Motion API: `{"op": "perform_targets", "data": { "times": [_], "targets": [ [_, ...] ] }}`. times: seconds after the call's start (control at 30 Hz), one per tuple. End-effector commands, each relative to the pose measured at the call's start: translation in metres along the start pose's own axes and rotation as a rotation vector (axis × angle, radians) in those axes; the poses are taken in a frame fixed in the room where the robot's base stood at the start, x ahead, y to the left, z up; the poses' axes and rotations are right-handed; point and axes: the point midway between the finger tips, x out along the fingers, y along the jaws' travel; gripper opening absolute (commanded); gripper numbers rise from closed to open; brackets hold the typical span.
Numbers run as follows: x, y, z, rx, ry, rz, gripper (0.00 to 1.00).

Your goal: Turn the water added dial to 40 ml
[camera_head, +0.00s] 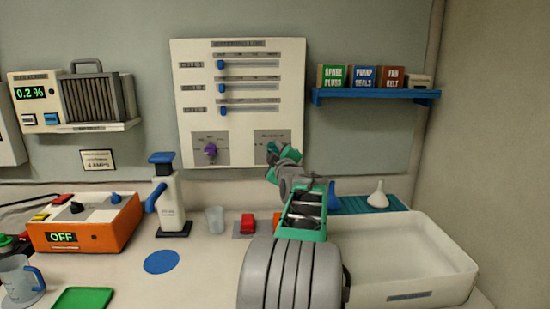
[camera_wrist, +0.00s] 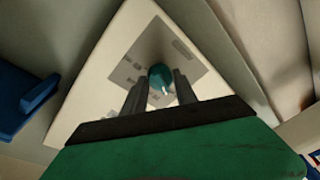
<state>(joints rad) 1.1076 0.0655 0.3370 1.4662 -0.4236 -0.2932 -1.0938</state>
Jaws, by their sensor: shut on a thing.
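The white wall panel (camera_head: 190,95) carries sliders and two dials. My gripper (camera_head: 276,152) reaches up to the dial plate at the panel's lower right. In the wrist view a teal dial (camera_wrist: 160,76) with a pale pointer mark sits between the two fingers of my gripper (camera_wrist: 158,88), which are shut on it. The pointer mark points down and slightly right in that view. The dial's plate (camera_wrist: 190,52) is grey, and its printed labels are too small to read. A purple dial (camera_head: 210,150) is on the panel's lower left plate.
Three blue sliders, the top one here (camera_head: 221,64), sit at the left of their scales. A blue shelf (camera_head: 375,96) with small boxes is right of the panel. Below are a white pump bottle (camera_head: 172,205), a clear cup (camera_head: 215,220), an orange device (camera_head: 85,225) and a white basin (camera_head: 440,260).

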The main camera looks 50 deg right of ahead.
Motion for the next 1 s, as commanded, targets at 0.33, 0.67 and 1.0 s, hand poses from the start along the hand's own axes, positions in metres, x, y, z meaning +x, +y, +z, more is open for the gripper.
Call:
{"op": "perform_targets", "data": {
  "times": [0.33, 0.67, 1.0],
  "targets": [
    [-0.0001, -0.0067, 0.0030, 0.295, 0.022, 0.040, 0.00],
    [0.0002, -0.0074, 0.0020, 0.605, 0.043, 0.080, 0.00],
    [0.0004, -0.0075, 0.0005, 0.924, 0.064, 0.124, 0.00]
  ]
}}
